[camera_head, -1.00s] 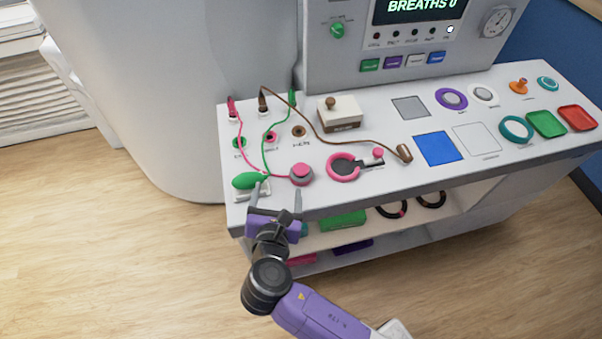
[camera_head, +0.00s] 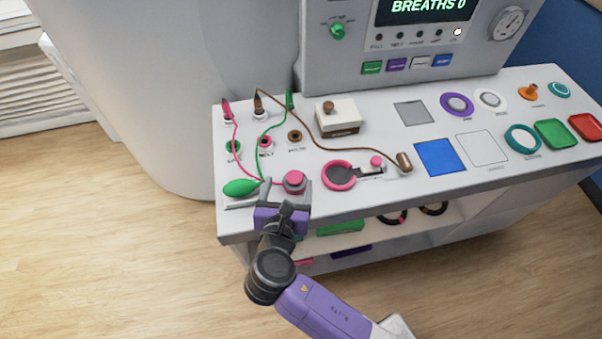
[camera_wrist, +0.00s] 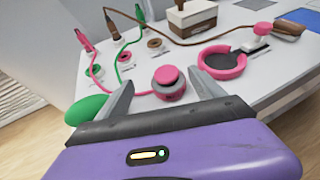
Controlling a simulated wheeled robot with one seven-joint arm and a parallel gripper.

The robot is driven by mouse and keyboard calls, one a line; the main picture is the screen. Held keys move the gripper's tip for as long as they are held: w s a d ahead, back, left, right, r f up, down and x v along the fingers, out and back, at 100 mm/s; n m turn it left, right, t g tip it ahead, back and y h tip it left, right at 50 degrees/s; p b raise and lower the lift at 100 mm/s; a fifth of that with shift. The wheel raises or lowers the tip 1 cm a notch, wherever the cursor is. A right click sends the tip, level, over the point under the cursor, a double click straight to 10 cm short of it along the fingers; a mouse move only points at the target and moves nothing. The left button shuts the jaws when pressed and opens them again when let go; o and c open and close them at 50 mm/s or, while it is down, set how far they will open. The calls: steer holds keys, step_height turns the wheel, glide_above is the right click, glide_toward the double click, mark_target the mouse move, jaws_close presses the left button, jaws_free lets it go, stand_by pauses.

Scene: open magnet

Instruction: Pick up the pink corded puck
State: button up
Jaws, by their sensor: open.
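The pink corded puck (camera_head: 294,181) has a pink top on a grey base and sits on the white table near its front edge. Its pink cord runs back to a pink plug (camera_head: 226,110). My gripper (camera_head: 286,188) is open, its fingers reaching over the table edge on either side of the puck's near side. In the wrist view the puck (camera_wrist: 168,82) stands just ahead of and between the two open fingertips (camera_wrist: 164,86). I see no contact with it.
A green bulb (camera_head: 240,187) with a green cord lies close left of the puck. A white and brown box (camera_head: 337,117) stands behind. A lower shelf holds more items.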

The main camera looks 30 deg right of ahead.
mark_target(296, 172)
steer(key=shift+x, duration=1.5)
steer(key=x, duration=0.3)
steer(key=p+x, duration=0.1)
steer(key=x, duration=0.1)
steer(key=shift+s+d+f, duration=0.1)
steer(key=shift+s+d, duration=0.2)
steer(key=shift+d, duration=0.15)
steer(key=c, duration=1.4)
steer(key=shift+c, duration=0.8)
